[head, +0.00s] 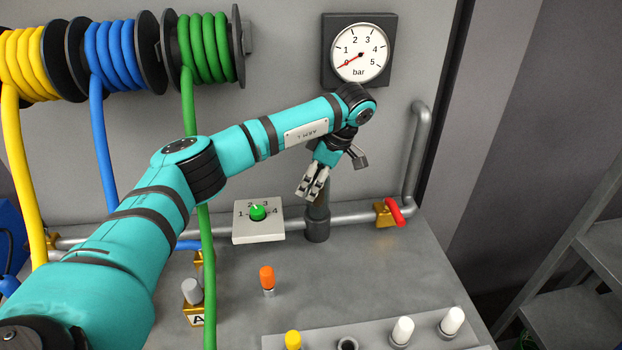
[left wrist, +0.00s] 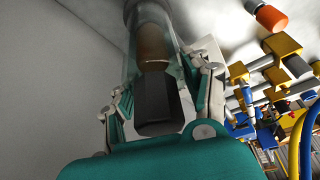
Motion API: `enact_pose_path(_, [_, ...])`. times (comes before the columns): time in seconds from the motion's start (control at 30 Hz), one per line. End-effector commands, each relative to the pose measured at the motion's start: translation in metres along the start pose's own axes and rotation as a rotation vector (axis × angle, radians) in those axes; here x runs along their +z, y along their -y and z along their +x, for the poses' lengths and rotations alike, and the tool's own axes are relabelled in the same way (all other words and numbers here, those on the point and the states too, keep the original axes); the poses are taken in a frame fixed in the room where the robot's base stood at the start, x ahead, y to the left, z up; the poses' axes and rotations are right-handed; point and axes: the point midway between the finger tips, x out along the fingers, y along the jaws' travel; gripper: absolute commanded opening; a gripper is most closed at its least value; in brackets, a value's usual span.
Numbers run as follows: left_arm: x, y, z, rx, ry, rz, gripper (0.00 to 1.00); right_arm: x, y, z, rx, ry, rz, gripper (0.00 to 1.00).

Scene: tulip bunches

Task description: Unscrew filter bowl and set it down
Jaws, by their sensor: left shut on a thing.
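My left gripper (head: 312,188) is at the dark upright filter housing (head: 316,228) on the grey pipe. In the left wrist view, the filter bowl (left wrist: 131,62) is a clear cylinder with a brown element inside and a dark block at its near end. The left gripper's fingers (left wrist: 160,98) lie on both sides of it, shut on it. The bowl is mostly hidden by the gripper in the head view. Whether its thread is still engaged cannot be told. My right gripper is not in view.
A pressure gauge (head: 359,54) is on the wall above. A green selector knob (head: 257,212) is left of the housing, and a red valve handle (head: 397,212) is right. An orange-capped post (head: 267,279) and a panel with white caps (head: 402,330) stand in front. The bench (head: 390,265) is clear between.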

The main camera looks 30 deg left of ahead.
Motion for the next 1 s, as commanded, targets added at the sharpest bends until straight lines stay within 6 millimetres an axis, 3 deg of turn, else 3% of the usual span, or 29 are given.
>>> enact_pose_path(0.17, [0.000, -0.001, -0.005, -0.004, 0.006, -0.031, 0.14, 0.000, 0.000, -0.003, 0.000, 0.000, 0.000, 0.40])
enact_pose_path(0.53, [0.001, 0.005, -0.007, -0.154, 0.005, -0.388, 0.14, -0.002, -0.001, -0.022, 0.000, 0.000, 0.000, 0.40])
enact_pose_path(1.0, [0.001, 0.005, -0.008, -0.196, 0.005, -0.493, 0.14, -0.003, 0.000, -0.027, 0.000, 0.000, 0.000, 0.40])
